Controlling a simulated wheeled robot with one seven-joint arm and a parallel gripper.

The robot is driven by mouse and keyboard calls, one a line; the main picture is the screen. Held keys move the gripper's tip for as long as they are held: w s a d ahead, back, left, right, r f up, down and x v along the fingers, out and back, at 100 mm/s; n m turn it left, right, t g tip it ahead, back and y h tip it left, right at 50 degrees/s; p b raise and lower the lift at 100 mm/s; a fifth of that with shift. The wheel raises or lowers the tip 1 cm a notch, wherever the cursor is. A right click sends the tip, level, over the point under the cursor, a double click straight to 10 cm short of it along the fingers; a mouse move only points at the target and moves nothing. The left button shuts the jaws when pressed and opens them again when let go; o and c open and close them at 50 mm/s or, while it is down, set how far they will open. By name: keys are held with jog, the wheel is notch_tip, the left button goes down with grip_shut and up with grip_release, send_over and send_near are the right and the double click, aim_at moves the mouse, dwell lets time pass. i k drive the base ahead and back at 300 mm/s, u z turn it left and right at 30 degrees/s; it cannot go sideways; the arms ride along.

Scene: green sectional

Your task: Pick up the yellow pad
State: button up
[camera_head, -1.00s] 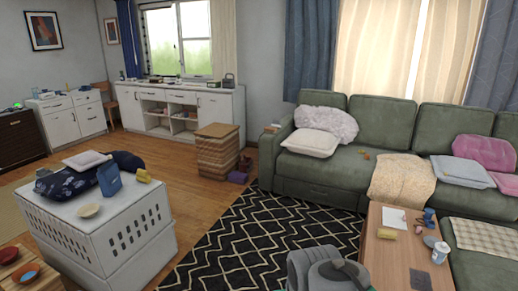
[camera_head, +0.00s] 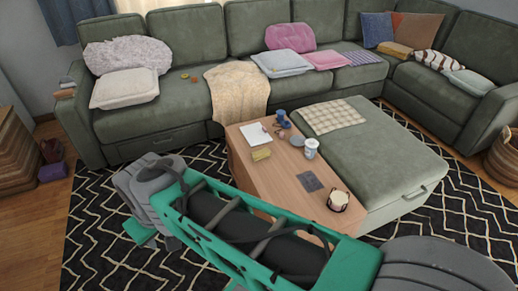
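The yellow pad (camera_head: 261,154) is a small yellow block-like stack near the left edge of the wooden coffee table (camera_head: 262,182). It lies just in front of a white sheet of paper (camera_head: 256,134). My green and grey arm crosses the lower part of the view, in front of the table, and hides some of its near side. My gripper cannot be made out in this view. The pad itself is fully visible and nothing touches it from above.
Blue dumbbell-like items (camera_head: 282,119), a white cup (camera_head: 311,148), a dark grey square (camera_head: 310,181) and a candle-like jar (camera_head: 338,201) share the table. The green sectional (camera_head: 190,97) stands behind, its chaise (camera_head: 375,160) close on the right. Patterned rug (camera_head: 95,225) is open at left.

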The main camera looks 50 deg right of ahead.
aim_at(262, 154)
jog(key=z, duration=0.45)
jog(key=i, duration=0.8)
jog(key=z, duration=0.4)
jog(key=i, duration=1.9)
jog(key=u, duration=0.05)
